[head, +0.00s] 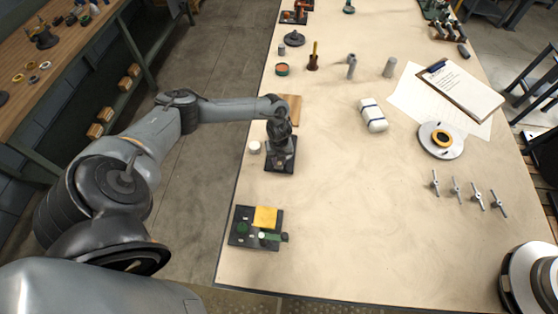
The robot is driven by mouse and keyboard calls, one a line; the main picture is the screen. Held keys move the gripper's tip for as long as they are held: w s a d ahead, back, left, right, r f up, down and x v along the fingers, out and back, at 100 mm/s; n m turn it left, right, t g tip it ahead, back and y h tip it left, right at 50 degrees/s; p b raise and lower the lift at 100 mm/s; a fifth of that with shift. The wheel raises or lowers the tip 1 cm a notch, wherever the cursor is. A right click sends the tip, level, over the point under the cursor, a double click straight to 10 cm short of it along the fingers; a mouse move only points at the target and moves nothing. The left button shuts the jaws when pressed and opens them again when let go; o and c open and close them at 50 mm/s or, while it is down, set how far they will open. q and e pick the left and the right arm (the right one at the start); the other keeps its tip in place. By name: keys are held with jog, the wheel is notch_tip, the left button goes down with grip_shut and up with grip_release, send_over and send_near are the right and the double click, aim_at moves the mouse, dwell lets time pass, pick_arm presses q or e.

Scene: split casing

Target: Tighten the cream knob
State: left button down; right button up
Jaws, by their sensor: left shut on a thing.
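My left gripper (281,143) reaches down over a dark casing (280,164) near the left edge of the table. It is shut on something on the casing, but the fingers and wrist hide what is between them. A small round cream-white piece (254,147) shows just left of the casing; I cannot tell whether it is joined to it. No other cream knob shows clearly. My right gripper is not in view.
A dark plate with a yellow block (265,217) and green parts lies nearer the front. A wooden board (289,108) lies behind the gripper. A white roll (372,115), a clipboard (461,88) and several T-handled pieces (456,188) are to the right. The table's middle front is clear.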

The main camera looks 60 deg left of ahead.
pick_arm(q)
jog(key=m+b, duration=0.1)
jog(key=m, duration=0.2)
jog(key=shift+f+m+b, duration=0.15)
jog(key=shift+m+b, duration=1.25)
jog(key=shift+m, duration=1)
jog(key=c, duration=0.9)
grip_release()
jog(key=shift+r, duration=0.25)
notch_tip(320, 180, up, 11)
jog(key=shift+f, duration=0.15)
